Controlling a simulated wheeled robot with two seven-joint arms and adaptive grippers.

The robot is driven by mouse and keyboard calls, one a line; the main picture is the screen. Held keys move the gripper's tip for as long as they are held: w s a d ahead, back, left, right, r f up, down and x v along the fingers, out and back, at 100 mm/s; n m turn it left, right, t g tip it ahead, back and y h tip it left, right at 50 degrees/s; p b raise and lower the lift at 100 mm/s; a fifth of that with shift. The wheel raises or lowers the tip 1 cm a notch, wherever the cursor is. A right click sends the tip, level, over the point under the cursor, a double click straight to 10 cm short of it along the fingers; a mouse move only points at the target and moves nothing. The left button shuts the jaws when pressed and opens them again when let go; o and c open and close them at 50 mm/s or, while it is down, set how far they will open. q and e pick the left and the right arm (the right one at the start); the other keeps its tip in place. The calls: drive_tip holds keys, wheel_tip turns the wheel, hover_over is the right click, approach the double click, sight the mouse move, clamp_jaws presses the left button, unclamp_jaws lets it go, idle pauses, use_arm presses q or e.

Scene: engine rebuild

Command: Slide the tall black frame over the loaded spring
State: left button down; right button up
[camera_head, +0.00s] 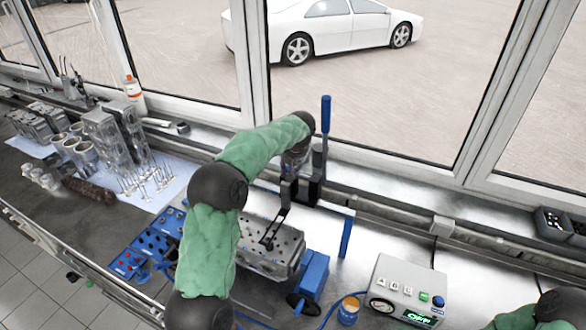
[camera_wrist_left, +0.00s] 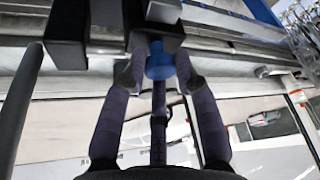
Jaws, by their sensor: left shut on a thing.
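The tall black frame (camera_head: 313,188) stands behind the cylinder head, with a lever ending in a blue handle (camera_head: 326,114) rising from it. Its thin dark arm (camera_head: 276,228) reaches down to the head's top face. My left gripper (camera_head: 291,172) is at the upper part of the frame, partly hidden by my wrist. In the left wrist view its fingers (camera_wrist_left: 157,68) close on a part with a blue rounded end, beside the dark blocks of the frame (camera_wrist_left: 68,35). The cylinder head (camera_head: 285,243) lies in a blue fixture. I cannot make out the loaded spring.
A grey control box (camera_head: 408,290) and an orange-topped can (camera_head: 348,308) stand at the right front. Blue trays (camera_head: 150,245) lie left of the head. Valves (camera_head: 150,180) and metal parts sit on a white cloth. Windows close off the back.

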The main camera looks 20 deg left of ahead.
use_arm(q)
drive_tip(key=c, duration=1.1)
unclamp_jaws()
drive_tip(key=shift+w+a+r, duration=0.15)
drive_tip(key=shift+r, duration=0.2)
drive_tip(key=shift+o, duration=0.8)
drive_tip(key=shift+f, duration=0.2)
use_arm(e)
drive_tip(key=shift+w, duration=0.1)
use_arm(q)
drive_tip(key=v, duration=1.2)
